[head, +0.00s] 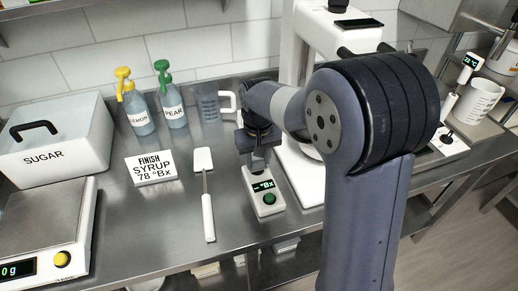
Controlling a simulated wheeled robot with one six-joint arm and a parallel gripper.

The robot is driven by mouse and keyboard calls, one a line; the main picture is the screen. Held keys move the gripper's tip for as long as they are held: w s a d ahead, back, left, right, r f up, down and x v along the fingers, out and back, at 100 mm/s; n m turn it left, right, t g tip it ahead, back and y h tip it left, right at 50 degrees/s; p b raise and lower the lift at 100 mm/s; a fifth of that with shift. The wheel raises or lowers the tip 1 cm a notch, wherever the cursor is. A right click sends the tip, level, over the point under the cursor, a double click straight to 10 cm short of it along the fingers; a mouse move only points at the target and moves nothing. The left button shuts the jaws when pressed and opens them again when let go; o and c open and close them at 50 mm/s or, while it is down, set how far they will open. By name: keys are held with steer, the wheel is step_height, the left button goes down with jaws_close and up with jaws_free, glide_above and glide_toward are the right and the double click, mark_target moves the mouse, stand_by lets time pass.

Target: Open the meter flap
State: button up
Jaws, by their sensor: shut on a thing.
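The meter (266,212) is a small white device lying on the steel counter, with a dark display reading "-- °Bx" and a green button. My gripper (259,164) points down at the meter's far end and is shut on the meter flap. The fingers cover the flap, so I cannot tell whether it is raised or lying flat.
A white spatula (208,217) lies left of the meter, and a card (155,169) reads "FINISH SYRUP 78 °Bx". A clear measuring jug (207,104), lemon bottle (137,112) and pear bottle (172,106) stand behind. A scale (42,222) and sugar box (55,145) fill the left.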

steer(key=g+p, duration=0.1)
steer(key=p, duration=0.1)
steer(key=w+r+g+p, duration=0.1)
steer(key=p, duration=0.1)
steer(key=shift+w+a+r+h, duration=0.1)
steer(key=shift+a+r+h, duration=0.1)
steer(key=shift+h, duration=0.1)
steer(key=w+g+p, duration=0.1)
steer(key=g+p, duration=0.1)
steer(key=p, duration=0.1)
steer(key=shift+a+h+p, duration=0.15)
steer(key=shift+h+p, duration=0.15)
steer(key=shift+p, duration=0.1)
steer(key=shift+w+a+f+g+h+p, duration=0.1)
steer(key=shift+w+a+g+h+p, duration=0.15)
steer(key=shift+w+g+p, duration=0.45)
steer(key=shift+w+a+f+g+h+p, duration=0.1)
steer(key=shift+w+g+h+p, duration=0.2)
steer(key=shift+g, duration=0.7)
steer(key=shift+w, duration=0.15)
steer(key=o, duration=1)
steer(key=shift+r, duration=0.1)
